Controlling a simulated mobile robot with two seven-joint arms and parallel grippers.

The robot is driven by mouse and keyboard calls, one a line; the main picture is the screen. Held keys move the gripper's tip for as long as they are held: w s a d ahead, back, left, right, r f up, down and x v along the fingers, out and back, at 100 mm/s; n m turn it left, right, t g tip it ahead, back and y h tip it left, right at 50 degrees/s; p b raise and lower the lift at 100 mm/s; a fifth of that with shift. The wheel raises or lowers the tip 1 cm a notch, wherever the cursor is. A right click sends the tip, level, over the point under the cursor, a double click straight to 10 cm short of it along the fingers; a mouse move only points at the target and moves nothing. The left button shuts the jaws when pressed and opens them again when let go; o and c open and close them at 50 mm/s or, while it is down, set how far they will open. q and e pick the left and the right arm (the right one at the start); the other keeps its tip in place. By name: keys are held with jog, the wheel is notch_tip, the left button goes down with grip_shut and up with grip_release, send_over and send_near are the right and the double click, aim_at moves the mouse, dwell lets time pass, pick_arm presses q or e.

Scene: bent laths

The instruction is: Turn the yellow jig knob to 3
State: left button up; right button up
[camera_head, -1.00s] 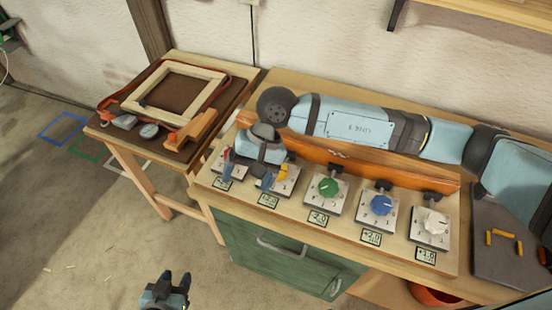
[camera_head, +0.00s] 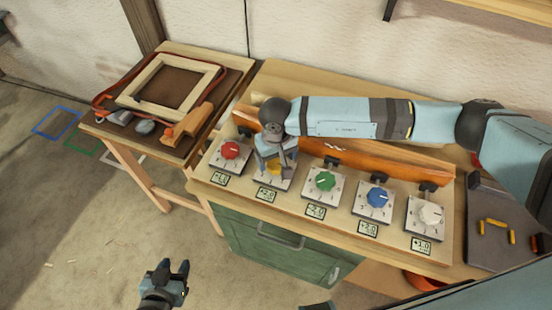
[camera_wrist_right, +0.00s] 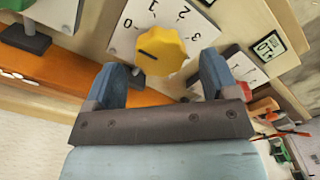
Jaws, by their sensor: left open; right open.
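The yellow jig knob (camera_head: 275,168) is second from the left in the row and is partly covered by my right gripper (camera_head: 274,158). In the right wrist view the yellow knob (camera_wrist_right: 161,51) sits on a white dial plate (camera_wrist_right: 124,32) with 1, 2 and 3 visible. A dark mark on the knob lies toward its left side, away from the 3. My right gripper (camera_wrist_right: 164,72) is open, one finger on each side of the knob, with no clear contact. My left gripper (camera_head: 168,278) is open and empty, low over the floor.
Red (camera_head: 230,150), green (camera_head: 325,181), blue (camera_head: 377,198) and white (camera_head: 431,215) knobs share the row, close beside the yellow one. An orange wooden rail (camera_head: 400,174) runs behind them. A side table (camera_head: 196,52) holds a wooden frame (camera_head: 170,82).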

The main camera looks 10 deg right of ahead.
jog(key=shift+f, duration=1.2)
jog(key=c, duration=0.9)
